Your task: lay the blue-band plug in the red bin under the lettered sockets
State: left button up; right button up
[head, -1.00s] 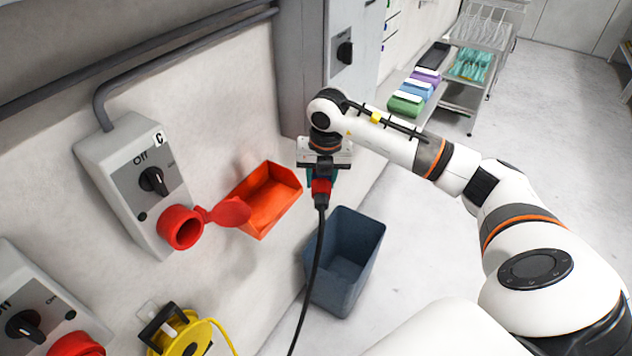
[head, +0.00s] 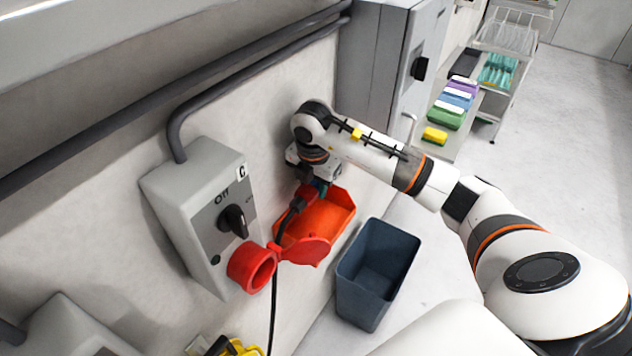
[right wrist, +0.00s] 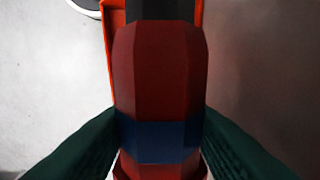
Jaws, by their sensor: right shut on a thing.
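My right gripper (head: 320,182) is at the back of the red bin (head: 340,210), low over its opening. It is shut on the blue-band plug (head: 304,198). In the right wrist view the plug's red body (right wrist: 158,70) and its blue band (right wrist: 158,140) lie between the two dark green fingers (right wrist: 158,150). The orange-red bin edge (right wrist: 111,45) shows beyond the plug there. I cannot tell whether the plug touches the bin. A black cable (head: 275,305) runs from the plug past the bin's left side and down. My left gripper is not in view.
A socket box lettered C (head: 195,205) is on the wall left of the bin, its red socket (head: 252,267) and open lid (head: 303,251) close to the bin's front. A dark blue-grey bin (head: 350,290) stands lower right. A grey cabinet (head: 370,75) is behind.

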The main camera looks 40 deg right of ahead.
jog(key=shift+s+f, duration=0.15)
jog(key=shift+s+d+f+b, duration=0.3)
jog(key=shift+s+f+b, duration=0.3)
jog(key=shift+f+b, duration=0.15)
jog(key=b, duration=0.3)
send_over(317, 226)
notch_tip(317, 226, down, 4)
jog(key=shift+s+a+f, duration=0.1)
jog(key=shift+s+f, duration=0.05)
jog(key=shift+f, duration=0.45)
pick_arm(q)
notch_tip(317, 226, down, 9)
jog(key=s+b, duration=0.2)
jog(key=b, duration=0.2)
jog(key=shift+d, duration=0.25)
pick_arm(e)
jog(key=shift+f, duration=2.7)
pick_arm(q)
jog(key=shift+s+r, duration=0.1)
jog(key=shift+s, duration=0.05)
pick_arm(e)
jog(key=o, duration=0.6)
jog(key=o, duration=0.7)
